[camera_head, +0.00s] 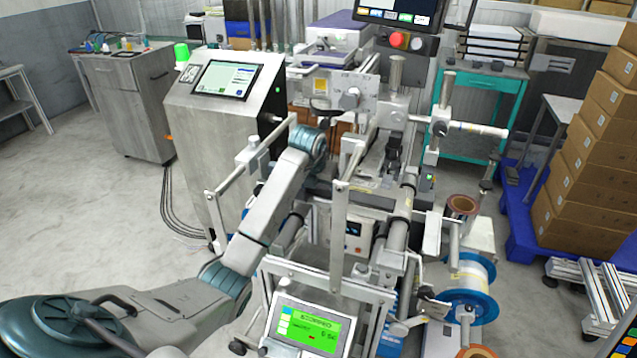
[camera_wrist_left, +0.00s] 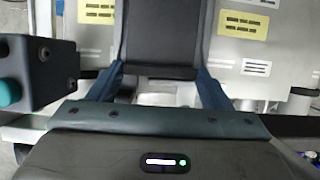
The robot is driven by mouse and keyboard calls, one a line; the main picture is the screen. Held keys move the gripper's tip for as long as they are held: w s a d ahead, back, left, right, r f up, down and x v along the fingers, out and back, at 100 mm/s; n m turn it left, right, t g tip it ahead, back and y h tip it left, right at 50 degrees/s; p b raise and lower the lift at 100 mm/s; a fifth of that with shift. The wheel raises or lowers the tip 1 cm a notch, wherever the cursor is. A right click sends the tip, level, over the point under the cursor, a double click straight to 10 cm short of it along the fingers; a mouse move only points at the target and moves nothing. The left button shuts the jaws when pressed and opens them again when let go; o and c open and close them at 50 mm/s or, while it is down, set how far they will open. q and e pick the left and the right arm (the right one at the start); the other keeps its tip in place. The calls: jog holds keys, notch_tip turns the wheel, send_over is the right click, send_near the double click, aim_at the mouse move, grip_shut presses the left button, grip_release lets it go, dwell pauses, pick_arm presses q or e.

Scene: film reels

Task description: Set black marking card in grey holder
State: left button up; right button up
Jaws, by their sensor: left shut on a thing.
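The black marking card (camera_wrist_left: 160,35) shows in the left wrist view as a dark flat panel extending away from me between two blue fingers. My left gripper (camera_wrist_left: 158,84) is shut on it. In the head view my left arm reaches up from the lower left, and its gripper end (camera_head: 323,122) is at the upper part of the machine, near the white unit with a yellow label. My wrist hides most of the gripper there, and I cannot make out the card. I cannot tell which part is the grey holder. My right gripper is not in view.
The machine's frame, posts and rollers crowd around my left arm. A grey cabinet (camera_head: 216,130) with a screen stands left of it. A green-lit display (camera_head: 305,328) is in front, and a blue-flanged reel (camera_head: 470,287) is lower right. Stacked cartons (camera_head: 592,165) stand at the right.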

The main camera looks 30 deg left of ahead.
pick_arm(q)
jog(key=shift+f, duration=0.1)
jog(key=o, duration=1.1)
jog(key=shift+c, duration=0.2)
